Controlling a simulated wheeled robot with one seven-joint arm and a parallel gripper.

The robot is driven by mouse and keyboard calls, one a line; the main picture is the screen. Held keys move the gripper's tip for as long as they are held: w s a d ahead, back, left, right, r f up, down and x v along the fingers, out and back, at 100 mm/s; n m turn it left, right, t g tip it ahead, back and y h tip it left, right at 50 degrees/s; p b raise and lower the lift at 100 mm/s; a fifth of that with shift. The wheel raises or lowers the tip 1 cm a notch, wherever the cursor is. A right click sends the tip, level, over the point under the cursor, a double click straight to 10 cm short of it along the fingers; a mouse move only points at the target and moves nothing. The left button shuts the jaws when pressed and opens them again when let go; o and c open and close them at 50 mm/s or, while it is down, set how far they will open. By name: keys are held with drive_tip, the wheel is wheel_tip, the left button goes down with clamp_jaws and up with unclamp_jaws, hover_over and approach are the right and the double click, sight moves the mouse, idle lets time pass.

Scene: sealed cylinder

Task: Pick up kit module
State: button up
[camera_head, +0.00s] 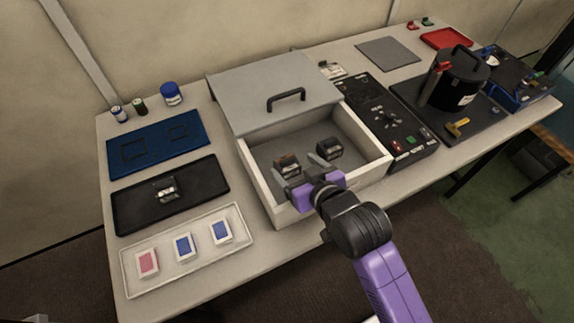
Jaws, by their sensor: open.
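Two small dark modules sit in the open white box (260,208), one left (284,160) and one right (330,147). Which of them is the kit module I cannot tell. Another small dark module with a pale label (165,188) lies on the black tray at the left. My gripper (302,172), with a purple body and grey fingers, is open over the front part of the box. Its fingers point in toward the two modules, with the left module close by the left finger. Whether the fingers touch or straddle a module cannot be made out.
The box's grey lid with a black handle (287,97) is slid back behind the opening. A white tray (130,287) with three cards lies front left, a blue tray (192,147) behind it. A black control panel (385,112) and a black cylinder (462,80) stand right.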

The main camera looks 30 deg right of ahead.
sight(288, 160)
drive_tip(key=shift+p+x, duration=0.35)
drive_tip(key=shift+x, duration=2.3)
drive_tip(key=shift+r, duration=0.15)
drive_tip(key=c, duration=1.6)
